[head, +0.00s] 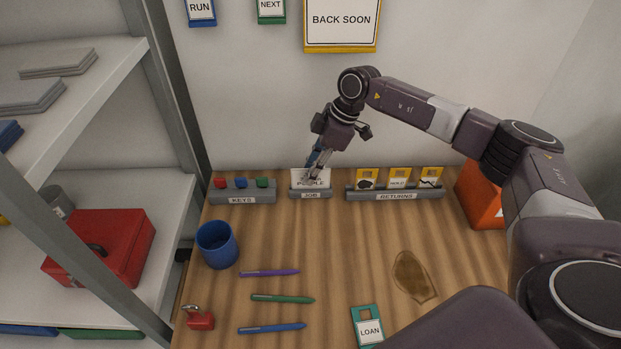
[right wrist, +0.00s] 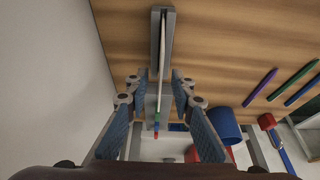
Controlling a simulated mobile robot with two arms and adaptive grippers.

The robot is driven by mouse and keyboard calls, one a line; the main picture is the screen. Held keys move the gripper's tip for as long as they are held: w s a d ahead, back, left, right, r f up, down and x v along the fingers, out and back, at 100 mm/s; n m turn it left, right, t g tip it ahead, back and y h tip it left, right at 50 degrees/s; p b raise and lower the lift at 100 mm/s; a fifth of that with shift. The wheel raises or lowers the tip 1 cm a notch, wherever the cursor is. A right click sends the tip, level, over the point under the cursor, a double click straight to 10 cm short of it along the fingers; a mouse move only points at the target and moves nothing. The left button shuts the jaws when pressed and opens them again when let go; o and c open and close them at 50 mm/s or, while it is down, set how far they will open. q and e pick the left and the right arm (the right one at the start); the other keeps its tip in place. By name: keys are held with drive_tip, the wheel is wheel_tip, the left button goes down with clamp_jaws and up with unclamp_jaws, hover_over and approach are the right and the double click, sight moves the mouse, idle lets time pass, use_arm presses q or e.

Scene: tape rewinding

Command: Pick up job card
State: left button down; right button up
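The job card (head: 311,183) is white with dark lettering that reads in part "PEOPLE". It stands upright in the small grey holder (head: 310,195) labelled JOB at the back of the table. In the right wrist view the card (right wrist: 162,60) shows edge-on as a thin pale strip in its holder (right wrist: 168,25). My right gripper (head: 314,174) is at the card's top in the head view. In the right wrist view its blue-padded fingers (right wrist: 155,84) are apart, one on each side of the card's line, with visible gaps. My left gripper is out of view.
The KEYS holder (head: 242,197) stands left of the JOB holder, and the RETURNS holder (head: 395,195) with several yellow cards stands right. A blue mug (head: 217,245), pens (head: 283,298), a LOAN tag (head: 369,328) and a brown stain (head: 412,276) are nearer. The wall is close behind.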

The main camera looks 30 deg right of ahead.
drive_tip(key=shift+f, duration=0.25)
idle(0.6)
clamp_jaws()
